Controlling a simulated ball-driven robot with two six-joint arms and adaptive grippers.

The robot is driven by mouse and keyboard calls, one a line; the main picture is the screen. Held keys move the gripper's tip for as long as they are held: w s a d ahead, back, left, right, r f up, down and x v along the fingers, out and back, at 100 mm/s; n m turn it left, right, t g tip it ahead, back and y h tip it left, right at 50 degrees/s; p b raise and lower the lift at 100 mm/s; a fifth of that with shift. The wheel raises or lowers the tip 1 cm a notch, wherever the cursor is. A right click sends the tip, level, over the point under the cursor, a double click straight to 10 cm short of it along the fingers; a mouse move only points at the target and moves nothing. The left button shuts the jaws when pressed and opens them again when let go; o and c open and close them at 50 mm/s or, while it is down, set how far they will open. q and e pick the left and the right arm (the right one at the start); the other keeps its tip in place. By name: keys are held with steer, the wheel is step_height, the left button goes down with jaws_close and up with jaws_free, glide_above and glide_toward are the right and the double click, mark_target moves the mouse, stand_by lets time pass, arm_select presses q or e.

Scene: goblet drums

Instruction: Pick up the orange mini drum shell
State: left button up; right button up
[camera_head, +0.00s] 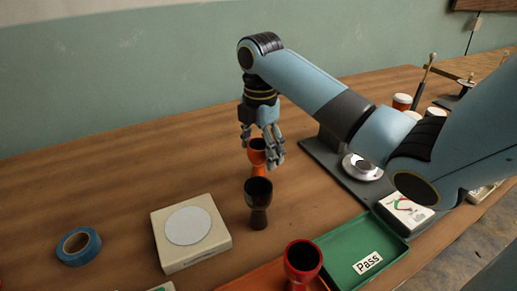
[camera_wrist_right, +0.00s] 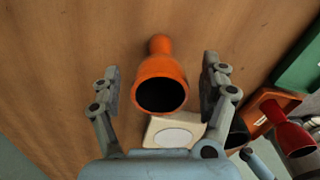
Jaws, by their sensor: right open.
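The orange mini drum shell (camera_head: 257,167) stands upright on the wooden table in the head view, partly covered by my right gripper (camera_head: 261,147). In the right wrist view the orange shell (camera_wrist_right: 160,80) shows its wide dark mouth toward the camera and its narrower end beyond. My right gripper (camera_wrist_right: 161,68) is open, with one finger on each side of the shell. Gaps show between the shell and both fingers in that view.
A dark goblet shell (camera_head: 259,196) stands just in front. A red shell (camera_head: 302,258) stands by the orange tray (camera_head: 245,282) and green "Pass" tray (camera_head: 335,239). A white scale (camera_head: 168,249) and blue tape (camera_head: 79,246) are left. A dark stand (camera_head: 327,154) is right.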

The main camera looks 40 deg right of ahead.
steer(key=c, duration=1.3)
